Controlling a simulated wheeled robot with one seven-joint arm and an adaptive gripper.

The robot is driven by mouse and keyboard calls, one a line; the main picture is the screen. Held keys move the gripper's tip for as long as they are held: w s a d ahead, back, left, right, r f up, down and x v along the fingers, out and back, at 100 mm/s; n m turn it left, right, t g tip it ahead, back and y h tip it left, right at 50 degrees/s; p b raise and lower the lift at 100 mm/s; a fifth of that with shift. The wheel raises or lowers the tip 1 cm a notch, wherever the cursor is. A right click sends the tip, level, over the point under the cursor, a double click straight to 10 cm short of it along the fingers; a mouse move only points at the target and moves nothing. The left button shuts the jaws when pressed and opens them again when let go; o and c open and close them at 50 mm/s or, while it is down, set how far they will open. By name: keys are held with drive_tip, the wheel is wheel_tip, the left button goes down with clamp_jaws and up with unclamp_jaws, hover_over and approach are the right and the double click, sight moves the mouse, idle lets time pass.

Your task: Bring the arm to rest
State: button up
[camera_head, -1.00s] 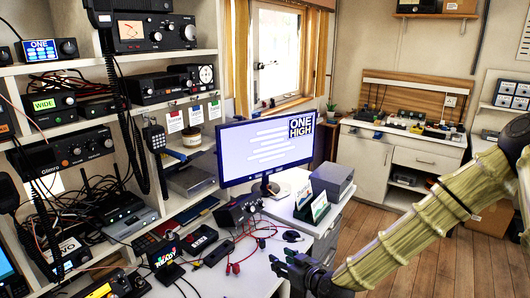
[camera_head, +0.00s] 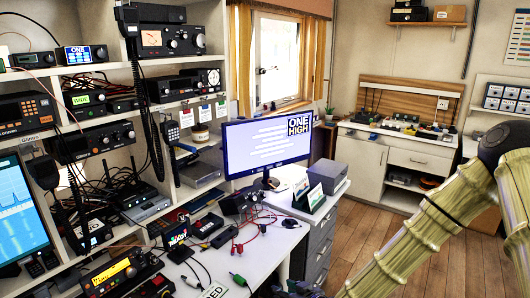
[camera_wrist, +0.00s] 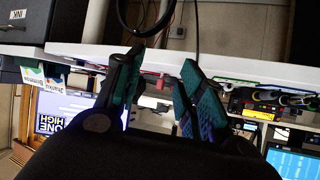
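My arm (camera_head: 425,240), in a pale yellow-green sleeve, reaches from the right edge down to the bottom of the head view. My gripper (camera_head: 298,290) shows only in part at the bottom edge there, in front of the white desk. In the wrist view my gripper (camera_wrist: 160,78) has its two dark fingers apart, with nothing held between them. The wrist picture is upside down, with the desk edge (camera_wrist: 255,68) behind the fingertips. I cannot tell the exact gap between fingers and desk.
The white desk (camera_head: 265,243) carries a monitor (camera_head: 262,147), cables and small radios. Shelves of radios (camera_head: 95,140) stand at left, beside a lit screen (camera_head: 20,212). A grey box (camera_head: 333,176) sits on the drawer unit. Wooden floor (camera_head: 370,225) is open at right.

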drive_tip(key=s+d+f+m+g+h, duration=0.2)
drive_tip(key=s+d+f+g, duration=0.15)
drive_tip(key=s+f, duration=0.7)
drive_tip(key=s+d+f+m+g+h, duration=0.25)
drive_tip(key=s+d+f, duration=0.4)
drive_tip(key=s, duration=0.75)
drive_tip(key=s+d+f+g, duration=0.1)
drive_tip(key=s+d+f, duration=0.1)
drive_tip(key=s, duration=0.4)
drive_tip(key=s+d+f+m+g+h, duration=0.1)
drive_tip(key=s+d+f+g, duration=0.1)
drive_tip(key=s, duration=0.3)
drive_tip(key=shift+s+d+f+g+p, duration=0.15)
drive_tip(key=shift+s+d+g+p, duration=0.2)
drive_tip(key=shift+d, duration=0.45)
drive_tip(key=shift+h, duration=0.25)
